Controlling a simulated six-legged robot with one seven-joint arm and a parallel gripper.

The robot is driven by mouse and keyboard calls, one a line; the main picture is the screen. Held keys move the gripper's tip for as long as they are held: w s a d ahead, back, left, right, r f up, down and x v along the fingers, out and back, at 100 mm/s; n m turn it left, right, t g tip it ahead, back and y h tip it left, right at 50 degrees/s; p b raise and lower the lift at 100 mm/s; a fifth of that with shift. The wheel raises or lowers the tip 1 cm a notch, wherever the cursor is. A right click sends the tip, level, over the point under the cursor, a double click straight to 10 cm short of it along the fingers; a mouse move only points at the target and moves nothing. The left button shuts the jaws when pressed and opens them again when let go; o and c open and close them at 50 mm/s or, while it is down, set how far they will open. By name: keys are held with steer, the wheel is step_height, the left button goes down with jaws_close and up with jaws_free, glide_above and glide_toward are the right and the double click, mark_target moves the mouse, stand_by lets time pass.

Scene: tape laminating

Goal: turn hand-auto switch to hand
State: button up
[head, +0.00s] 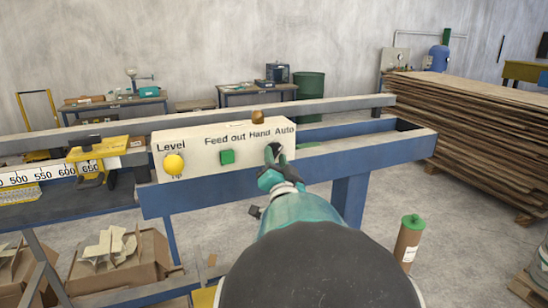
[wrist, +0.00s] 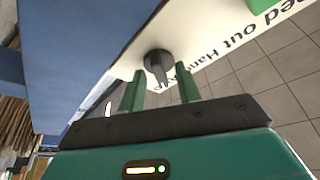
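The cream control panel (head: 203,146) is fixed to the blue machine frame and carries the labels Level, Feed out, Hand and Auto. The black hand-auto switch (wrist: 158,64) sits below the Hand Auto label; in the wrist view its pointer slants slightly. In the head view my gripper (head: 271,171) is in front of the switch and largely hides it. In the wrist view my gripper (wrist: 160,88) is open, its two green fingers either side of the switch's lower part, with visible gaps. I cannot tell whether either finger touches it.
A green Feed out button (head: 227,156) and a yellow Level knob (head: 173,165) sit left of the switch. Blue beams (head: 390,153) run beside the panel. Cardboard boxes (head: 122,268) stand at the lower left.

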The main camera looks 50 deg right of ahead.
steer(key=shift+w+d, duration=0.15)
steer(key=shift+s+r, duration=0.1)
steer(key=shift+s, duration=0.15)
steer(key=shift+w, duration=0.2)
steer(key=c, duration=0.4)
steer(key=shift+s, duration=0.1)
jaws_close()
